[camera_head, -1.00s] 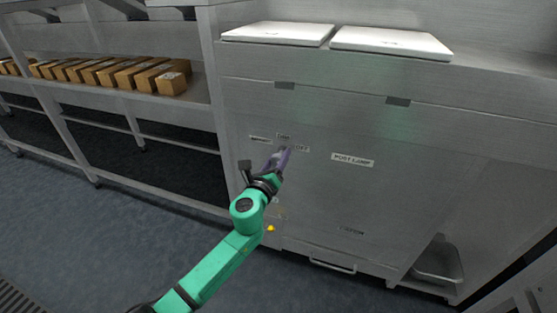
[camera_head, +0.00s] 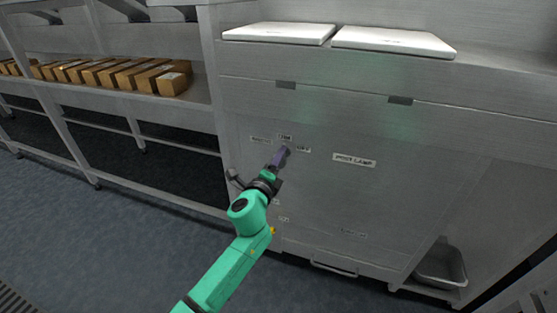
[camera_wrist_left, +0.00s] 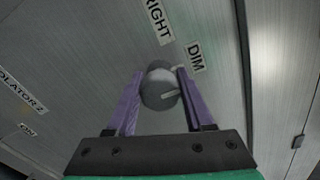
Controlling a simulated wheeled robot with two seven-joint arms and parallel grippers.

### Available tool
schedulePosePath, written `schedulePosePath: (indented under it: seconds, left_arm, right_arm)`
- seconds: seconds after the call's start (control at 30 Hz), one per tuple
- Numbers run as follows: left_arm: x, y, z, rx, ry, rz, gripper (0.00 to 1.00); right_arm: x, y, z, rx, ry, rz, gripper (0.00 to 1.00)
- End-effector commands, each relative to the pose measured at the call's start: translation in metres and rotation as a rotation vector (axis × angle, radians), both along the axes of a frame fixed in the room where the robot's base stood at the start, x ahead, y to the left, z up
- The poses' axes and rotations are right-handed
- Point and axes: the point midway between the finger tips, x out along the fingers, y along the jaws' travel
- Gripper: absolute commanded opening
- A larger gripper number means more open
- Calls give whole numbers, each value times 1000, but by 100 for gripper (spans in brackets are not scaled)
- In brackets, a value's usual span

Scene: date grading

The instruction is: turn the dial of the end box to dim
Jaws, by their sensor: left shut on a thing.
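The dial (camera_wrist_left: 158,90) is a round grey knob with a pale pointer mark, in the middle of the left wrist view. The mark points to the right in that picture. A DIM label (camera_wrist_left: 195,57) is just beyond the right finger, and a label with visible letters RIGHT (camera_wrist_left: 159,20) is at the top edge. My left gripper (camera_wrist_left: 157,82) has its purple fingers on both sides of the dial and is shut on it. In the head view my left gripper (camera_head: 281,153) is at the steel box front (camera_head: 320,200), hiding the dial. My right gripper is not in view.
A POST LAMP label (camera_head: 353,160) is to the right on the panel. Two white lids (camera_head: 390,41) lie on the top. A shelf with several brown boxes (camera_head: 170,83) stands at left. A metal tray (camera_head: 442,268) sits low at right.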

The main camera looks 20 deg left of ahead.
Motion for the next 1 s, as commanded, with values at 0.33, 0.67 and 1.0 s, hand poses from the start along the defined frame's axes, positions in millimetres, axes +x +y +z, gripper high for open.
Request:
schedulePosePath:
  seconds: [0.33,0.67,1.0]
  left_arm:
    - [0,0,-3,-17,6,-1,0]
    - [0,0,-2,-16,4,0,82]
    - [-11,1,-1,-16,4,0,82]
  right_arm:
    - [0,0,0,0,-1,0,59]
    - [1,0,0,1,-3,0,59]
    - [3,1,2,2,-12,-2,59]
